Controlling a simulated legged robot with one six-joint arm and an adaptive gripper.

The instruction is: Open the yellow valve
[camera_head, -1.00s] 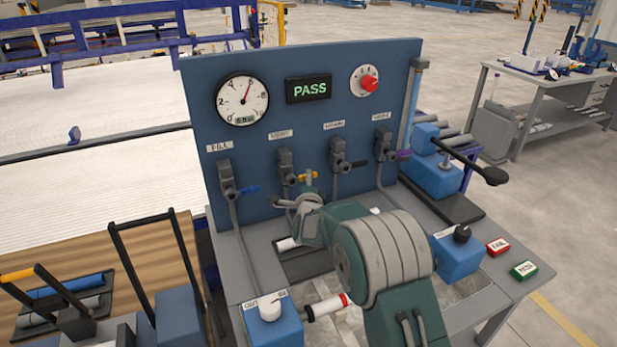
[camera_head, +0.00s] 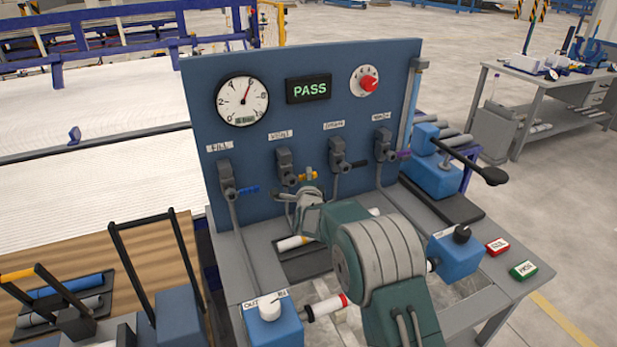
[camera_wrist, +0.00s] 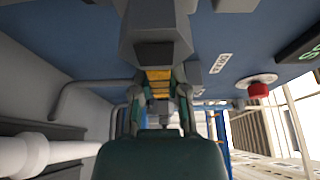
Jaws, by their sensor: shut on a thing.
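The yellow valve is the second from the left in the row on the blue panel. Its grey body (camera_head: 284,159) and yellow handle (camera_head: 294,177) show in the head view. My gripper (camera_head: 298,180) is at this handle, in front of the panel. In the wrist view the yellow handle (camera_wrist: 157,82) lies between the two fingers of my gripper (camera_wrist: 158,90), which are shut on it. The fingers and wrist hide part of the handle in the head view.
Beside it are the blue-handled valve (camera_head: 228,185), the black-handled valve (camera_head: 341,157) and the purple-handled valve (camera_head: 386,147). Above are a dial gauge (camera_head: 242,100), a green PASS display (camera_head: 308,88) and a red knob (camera_head: 369,82). A white pipe (camera_head: 328,307) lies below my arm.

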